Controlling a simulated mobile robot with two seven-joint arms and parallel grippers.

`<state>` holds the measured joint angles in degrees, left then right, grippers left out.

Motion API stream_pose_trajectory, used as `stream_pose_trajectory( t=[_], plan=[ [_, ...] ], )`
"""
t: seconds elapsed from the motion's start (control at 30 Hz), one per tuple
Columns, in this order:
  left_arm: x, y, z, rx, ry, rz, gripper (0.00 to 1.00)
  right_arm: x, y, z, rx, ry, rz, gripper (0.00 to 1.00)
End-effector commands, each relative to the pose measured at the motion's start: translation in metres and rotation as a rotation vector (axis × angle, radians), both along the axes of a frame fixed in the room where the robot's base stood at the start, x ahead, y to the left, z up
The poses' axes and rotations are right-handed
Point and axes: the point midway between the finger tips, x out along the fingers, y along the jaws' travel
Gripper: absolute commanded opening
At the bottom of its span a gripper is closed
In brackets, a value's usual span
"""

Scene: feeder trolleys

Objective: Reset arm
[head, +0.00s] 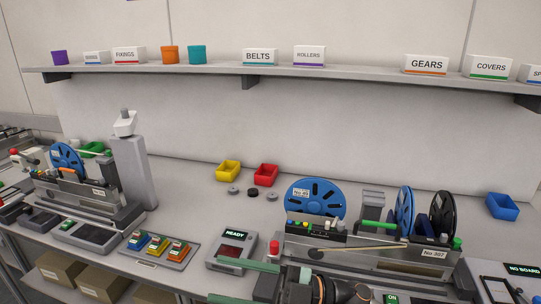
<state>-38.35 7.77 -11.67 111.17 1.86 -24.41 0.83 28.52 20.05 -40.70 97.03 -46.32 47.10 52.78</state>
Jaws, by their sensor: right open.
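My right gripper (214,278) is at the bottom centre of the head view, its two green fingers pointing left and spread apart. Nothing shows between the fingers. Its dark wrist (297,287) comes in from the lower right, in front of the feeder trolley (430,258) marked No 327. The gripper is in front of the grey box with the READY display (235,234); I cannot tell whether they touch. My left gripper is not in view.
A second feeder (85,195) with a blue reel stands at left. Blue reels (316,198) rise from the right feeder. Yellow (228,171), red (266,175) and blue (502,206) bins stand at the back. A shelf (330,76) with labelled boxes runs above.

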Motion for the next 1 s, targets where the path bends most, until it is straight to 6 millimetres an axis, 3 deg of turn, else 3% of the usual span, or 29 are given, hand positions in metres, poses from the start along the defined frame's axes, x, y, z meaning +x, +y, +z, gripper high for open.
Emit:
stream_pose_trajectory(
  t=[0.13,0.23,0.33,0.43,0.57,0.7,0.83,1.0],
  plan=[
    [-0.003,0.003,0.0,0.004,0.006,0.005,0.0,0.03,-0.028,-0.019,0.176,0.197,-0.281,0.56],
    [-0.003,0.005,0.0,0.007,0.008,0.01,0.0,0.048,-0.056,-0.049,0.231,0.34,-0.483,0.56],
    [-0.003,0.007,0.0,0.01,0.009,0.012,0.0,0.058,-0.088,-0.094,0.235,0.498,-0.686,0.56],
    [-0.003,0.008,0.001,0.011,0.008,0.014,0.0,0.053,-0.122,-0.15,0.191,0.669,-0.877,0.56],
    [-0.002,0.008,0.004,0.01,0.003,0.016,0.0,0.023,-0.163,-0.227,0.077,0.892,-1.082,0.56],
    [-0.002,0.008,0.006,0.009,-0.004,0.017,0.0,-0.03,-0.197,-0.297,-0.08,1.107,-1.225,0.56],
    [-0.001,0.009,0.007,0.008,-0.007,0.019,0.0,-0.08,-0.216,-0.34,-0.212,1.261,-1.293,0.56],
    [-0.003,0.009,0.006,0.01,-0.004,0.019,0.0,-0.116,-0.227,-0.364,-0.305,1.359,-1.321,0.56]
  ],
)
